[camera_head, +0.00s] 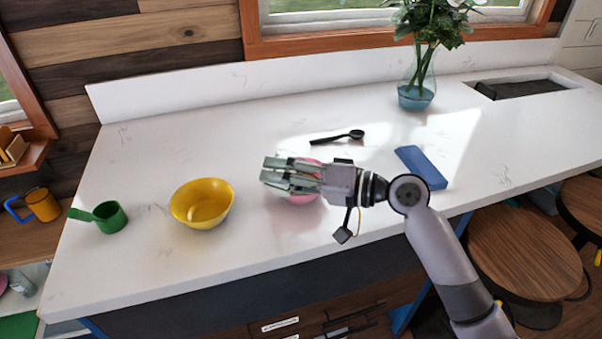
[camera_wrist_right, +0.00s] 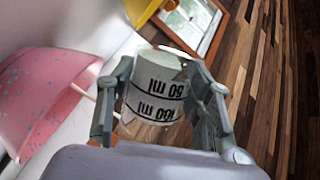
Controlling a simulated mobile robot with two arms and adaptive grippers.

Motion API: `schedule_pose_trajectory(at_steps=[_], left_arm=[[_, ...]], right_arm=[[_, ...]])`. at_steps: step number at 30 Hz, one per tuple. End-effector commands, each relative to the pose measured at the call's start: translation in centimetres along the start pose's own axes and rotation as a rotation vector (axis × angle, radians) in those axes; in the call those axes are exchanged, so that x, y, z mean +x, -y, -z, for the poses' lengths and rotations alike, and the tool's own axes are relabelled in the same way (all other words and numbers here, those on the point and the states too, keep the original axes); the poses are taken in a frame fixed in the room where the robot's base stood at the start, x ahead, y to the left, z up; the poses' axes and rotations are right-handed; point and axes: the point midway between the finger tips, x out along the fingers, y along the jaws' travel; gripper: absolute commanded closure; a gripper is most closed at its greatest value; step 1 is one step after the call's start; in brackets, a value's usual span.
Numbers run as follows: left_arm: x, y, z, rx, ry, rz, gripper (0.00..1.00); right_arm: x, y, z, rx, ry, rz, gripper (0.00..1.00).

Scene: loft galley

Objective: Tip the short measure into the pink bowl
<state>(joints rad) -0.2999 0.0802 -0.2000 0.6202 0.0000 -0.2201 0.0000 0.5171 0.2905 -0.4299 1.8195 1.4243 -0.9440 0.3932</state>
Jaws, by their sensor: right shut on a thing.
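My right gripper (camera_head: 275,177) is shut on a white measure with black "50 ml" and "100 ml" marks. In the right wrist view the measure (camera_wrist_right: 155,88) sits between the two fingers, its lettering upside down in the picture. In the head view the gripper hides it. The pink bowl (camera_head: 303,198) is on the counter below the right gripper, which covers most of it. In the right wrist view the speckled pink bowl (camera_wrist_right: 45,95) is at the left, beside the measure. My left gripper is not in view.
A yellow bowl (camera_head: 184,211) stands left of the pink bowl, with a green handled cup (camera_head: 112,219) farther left. A black spoon (camera_head: 337,137) lies behind, and a blue block (camera_head: 421,167) lies to the right. A glass vase (camera_head: 416,97) stands at the back.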

Motion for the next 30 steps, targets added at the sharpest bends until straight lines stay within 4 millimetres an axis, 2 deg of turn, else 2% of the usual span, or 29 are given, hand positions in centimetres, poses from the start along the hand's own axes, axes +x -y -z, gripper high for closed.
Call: schedule_pose_trajectory(at_steps=[30], left_arm=[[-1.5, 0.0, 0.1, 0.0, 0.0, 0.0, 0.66]], right_arm=[[-0.1, 0.5, 0.4, 0.108, 0.005, 0.016, 0.85]])
